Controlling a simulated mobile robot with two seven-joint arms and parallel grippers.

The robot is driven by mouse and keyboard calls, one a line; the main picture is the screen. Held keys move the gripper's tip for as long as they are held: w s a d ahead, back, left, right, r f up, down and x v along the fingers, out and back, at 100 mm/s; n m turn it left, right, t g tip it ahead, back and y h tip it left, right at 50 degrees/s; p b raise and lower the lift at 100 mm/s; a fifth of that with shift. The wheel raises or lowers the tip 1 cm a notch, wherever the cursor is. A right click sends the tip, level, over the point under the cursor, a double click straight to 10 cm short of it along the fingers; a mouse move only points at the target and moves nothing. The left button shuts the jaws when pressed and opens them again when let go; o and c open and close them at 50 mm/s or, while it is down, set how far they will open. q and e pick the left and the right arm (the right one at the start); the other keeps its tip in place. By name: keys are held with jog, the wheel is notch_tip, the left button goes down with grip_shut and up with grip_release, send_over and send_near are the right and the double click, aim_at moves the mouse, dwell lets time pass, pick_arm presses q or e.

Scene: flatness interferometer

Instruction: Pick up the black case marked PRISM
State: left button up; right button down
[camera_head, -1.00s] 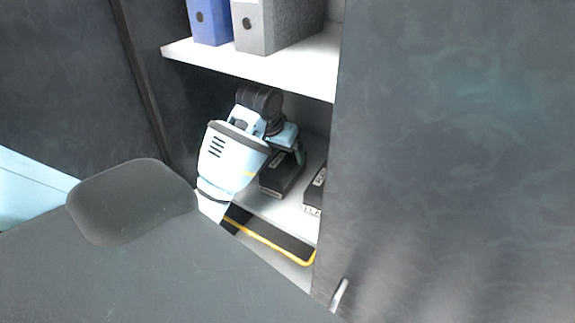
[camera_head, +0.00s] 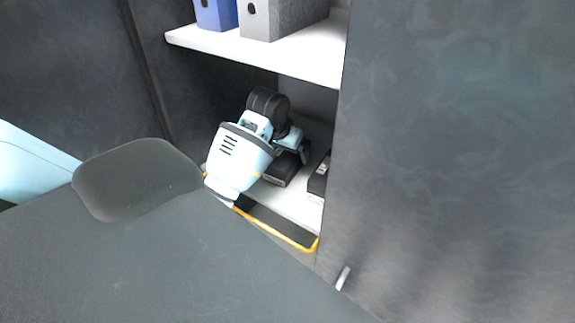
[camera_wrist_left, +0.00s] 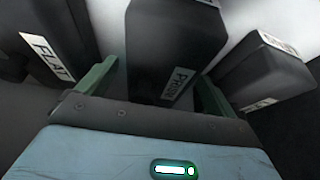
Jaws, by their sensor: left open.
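In the head view a black case (camera_head: 277,179) under my left gripper, on the lower shelf, appears to be the same one, partly hidden by the gripper. My left gripper (camera_wrist_left: 157,74) is open, with one green finger on each side of the PRISM case. I cannot tell whether the fingers touch it. The gripper also shows in the head view (camera_head: 294,149). My right gripper is not in view.
A case marked FLAT (camera_wrist_left: 62,40) stands to the left in the wrist view, and another labelled case (camera_wrist_left: 265,75) to the right, both close to the fingers. The upper shelf (camera_head: 270,60) holds binders (camera_head: 262,18) above my arm. A cabinet door (camera_head: 450,150) closes off the right.

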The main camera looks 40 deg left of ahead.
pick_arm(q)
jog(key=shift+x, duration=0.85)
jog(key=shift+w+r, duration=0.1)
jog(key=c, duration=1.4)
